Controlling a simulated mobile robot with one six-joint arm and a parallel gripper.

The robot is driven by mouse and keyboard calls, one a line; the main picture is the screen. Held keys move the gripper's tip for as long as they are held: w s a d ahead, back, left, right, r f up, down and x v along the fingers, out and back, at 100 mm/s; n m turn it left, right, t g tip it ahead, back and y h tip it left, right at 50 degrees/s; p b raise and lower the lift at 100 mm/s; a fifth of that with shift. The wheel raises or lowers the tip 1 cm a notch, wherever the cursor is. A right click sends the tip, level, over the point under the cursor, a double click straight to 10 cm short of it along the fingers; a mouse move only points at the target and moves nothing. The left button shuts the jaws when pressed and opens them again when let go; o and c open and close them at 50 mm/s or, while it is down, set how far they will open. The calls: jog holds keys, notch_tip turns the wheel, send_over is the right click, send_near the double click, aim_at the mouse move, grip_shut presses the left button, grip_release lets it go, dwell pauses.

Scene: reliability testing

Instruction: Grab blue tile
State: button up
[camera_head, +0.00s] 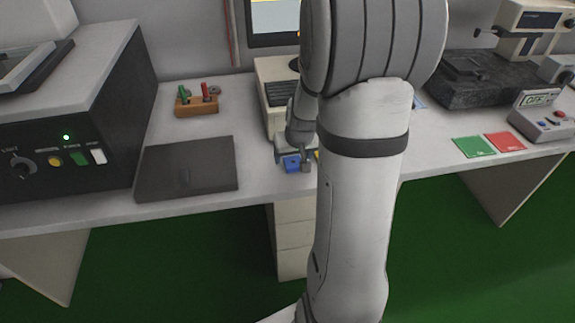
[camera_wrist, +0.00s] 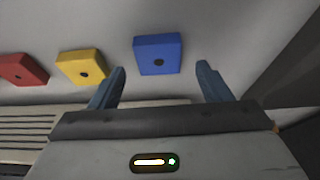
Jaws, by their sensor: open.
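The blue tile (camera_wrist: 158,54) is a flat square with a dark round hole in its middle. In the wrist view it lies on the pale table top, ahead of my gripper (camera_wrist: 162,78) and between the lines of its two fingers. The fingers are spread apart with nothing held between them. In the head view the blue tile (camera_head: 292,163) shows at the tip of my gripper (camera_head: 293,166), near the table's front edge. My arm hides much of the area to its right. Whether the fingers touch the tile cannot be told.
A yellow tile (camera_wrist: 82,67) and a red tile (camera_wrist: 22,69) lie left of the blue one in the wrist view. In the head view a dark grey plate (camera_head: 187,168) lies to the left, and a beige keyboard unit (camera_head: 264,70) stands behind my gripper.

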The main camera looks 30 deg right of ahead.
jog(key=shift+x, duration=1)
jog(key=shift+r, duration=0.1)
jog(key=c, duration=1.1)
